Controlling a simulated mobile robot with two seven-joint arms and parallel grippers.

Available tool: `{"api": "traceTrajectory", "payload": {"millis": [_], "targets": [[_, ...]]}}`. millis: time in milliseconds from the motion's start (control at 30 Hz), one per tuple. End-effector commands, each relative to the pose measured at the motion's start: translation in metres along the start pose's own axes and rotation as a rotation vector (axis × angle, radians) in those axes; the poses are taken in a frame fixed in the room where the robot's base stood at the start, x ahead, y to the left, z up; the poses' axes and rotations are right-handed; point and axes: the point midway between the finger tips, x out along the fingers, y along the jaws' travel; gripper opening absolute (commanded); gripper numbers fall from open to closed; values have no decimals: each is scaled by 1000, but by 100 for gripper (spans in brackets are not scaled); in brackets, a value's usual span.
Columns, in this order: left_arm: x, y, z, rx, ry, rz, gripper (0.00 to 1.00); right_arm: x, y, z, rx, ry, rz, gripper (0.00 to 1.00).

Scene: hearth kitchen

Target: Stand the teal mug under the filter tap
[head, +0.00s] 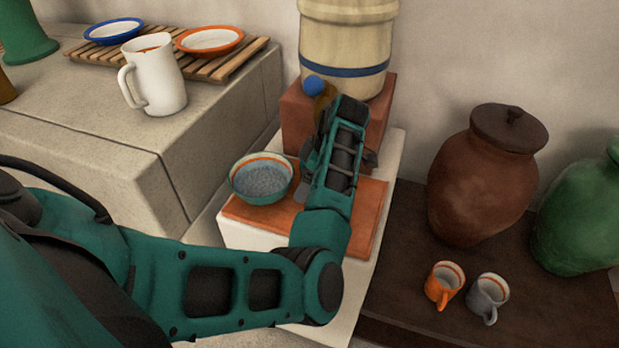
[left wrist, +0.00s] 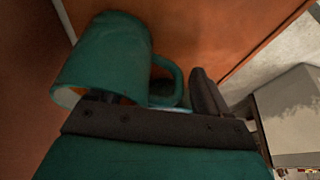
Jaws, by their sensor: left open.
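The teal mug (left wrist: 105,55) is at the upper left of the left wrist view, on or just above a terracotta surface. Its mouth faces the lower left there, and its handle (left wrist: 172,82) points right. My left gripper (left wrist: 155,97) is open around the handle side, one dark finger by the mug's mouth and the other right of the handle. In the head view my left gripper (head: 338,112) reaches in front of the tap and hides the mug. The filter crock (head: 346,40) has a blue-knobbed tap (head: 315,86), partly hidden. My right gripper is not in view.
The crock stands on a brick block (head: 296,115). A bowl (head: 261,178) sits on the terracotta slab (head: 369,222), left of my gripper. A white mug (head: 155,75) is on the left counter. Orange (head: 443,283) and grey (head: 487,292) mugs stand lower right near brown and green jars.

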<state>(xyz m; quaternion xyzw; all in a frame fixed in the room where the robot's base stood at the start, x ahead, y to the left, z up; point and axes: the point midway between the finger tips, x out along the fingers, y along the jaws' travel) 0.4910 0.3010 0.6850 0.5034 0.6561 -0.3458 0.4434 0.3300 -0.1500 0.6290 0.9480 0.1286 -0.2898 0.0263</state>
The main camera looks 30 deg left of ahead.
Motion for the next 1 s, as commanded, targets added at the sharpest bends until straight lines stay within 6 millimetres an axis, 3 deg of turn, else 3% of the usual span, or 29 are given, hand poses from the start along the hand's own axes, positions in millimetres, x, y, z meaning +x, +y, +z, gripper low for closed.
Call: {"api": "traceTrajectory", "payload": {"millis": [367, 833, 1000], "targets": [[-20, 0, -2, 1, 0, 1, 78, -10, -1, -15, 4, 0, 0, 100], [-93, 0, -3, 1, -1, 1, 78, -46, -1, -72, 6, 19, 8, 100], [-114, 0, -3, 1, 1, 0, 78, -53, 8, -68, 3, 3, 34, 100]]}}
